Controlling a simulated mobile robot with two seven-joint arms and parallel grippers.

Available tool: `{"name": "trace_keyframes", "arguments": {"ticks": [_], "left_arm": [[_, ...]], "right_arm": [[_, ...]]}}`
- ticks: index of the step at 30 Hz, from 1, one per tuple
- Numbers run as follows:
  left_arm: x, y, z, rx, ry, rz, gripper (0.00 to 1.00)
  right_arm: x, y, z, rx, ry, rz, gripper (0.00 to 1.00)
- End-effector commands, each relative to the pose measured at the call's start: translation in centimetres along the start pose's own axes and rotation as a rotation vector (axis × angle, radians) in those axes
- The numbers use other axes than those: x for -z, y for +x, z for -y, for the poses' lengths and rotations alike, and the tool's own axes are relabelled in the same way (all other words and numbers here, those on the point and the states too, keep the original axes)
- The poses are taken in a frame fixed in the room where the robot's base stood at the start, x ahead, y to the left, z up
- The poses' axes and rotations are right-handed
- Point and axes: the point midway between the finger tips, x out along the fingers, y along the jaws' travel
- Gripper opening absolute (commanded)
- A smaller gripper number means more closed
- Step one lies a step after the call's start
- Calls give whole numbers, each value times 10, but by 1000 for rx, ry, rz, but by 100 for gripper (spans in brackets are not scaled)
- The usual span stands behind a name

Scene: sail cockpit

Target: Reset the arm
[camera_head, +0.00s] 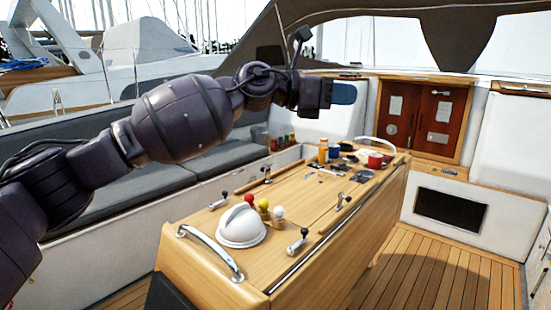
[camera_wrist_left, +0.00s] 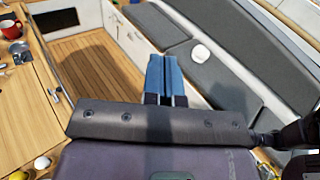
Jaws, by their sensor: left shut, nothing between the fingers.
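My left arm comes in from the left in the head view and stretches across the upper middle, above the cockpit table (camera_head: 330,200). Its gripper (camera_head: 343,93) is held in the air beyond the bench, pointing right. In the left wrist view the two blue fingers of the left gripper (camera_wrist_left: 165,74) lie side by side, shut and empty. Below them in that view are the wooden floor and the grey bench cushions. My right gripper is in neither view.
The table bears a white dome (camera_head: 241,228), several coloured knobs, a red mug (camera_head: 375,160) and an orange bottle (camera_head: 323,150). Grey cushions (camera_head: 175,170) line the left bench. Wooden doors (camera_head: 420,118) stand at the back. The floor (camera_head: 430,270) right of the table is clear.

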Motion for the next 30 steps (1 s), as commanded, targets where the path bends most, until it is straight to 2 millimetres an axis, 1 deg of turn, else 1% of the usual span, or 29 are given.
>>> {"name": "trace_keyframes", "arguments": {"ticks": [1,5,6,8,9,11,14,17,20,21,23,24,26,27,29,30], "left_arm": [[12,0,5,23,-148,96,0],[26,-9,7,61,-495,309,0],[33,-14,5,69,-596,367,0],[44,-22,1,81,-742,448,0],[53,-29,-3,85,-837,500,0],[68,-39,-9,92,-974,573,0],[98,-57,-20,98,-1191,688,0],[132,-76,-30,96,-1393,798,0],[170,-97,-39,90,-1580,903,0],[186,-105,-42,86,-1652,945,0],[211,-118,-46,78,-1754,1006,0],[228,-126,-48,71,-1819,1047,0],[254,-139,-49,60,-1912,1107,0],[273,-148,-49,52,-1971,1146,0],[300,-161,-48,38,-2054,1206,0],[319,-170,-47,26,-2108,1246,0]], "right_arm": [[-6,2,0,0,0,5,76],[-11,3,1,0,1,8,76],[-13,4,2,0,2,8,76],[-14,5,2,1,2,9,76],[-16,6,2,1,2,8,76],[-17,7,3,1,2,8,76],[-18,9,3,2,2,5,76],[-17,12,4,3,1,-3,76],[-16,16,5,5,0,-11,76],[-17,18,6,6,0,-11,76],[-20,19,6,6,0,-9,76],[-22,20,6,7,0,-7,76],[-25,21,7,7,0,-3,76],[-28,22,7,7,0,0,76],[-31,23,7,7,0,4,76],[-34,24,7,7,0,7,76]]}}
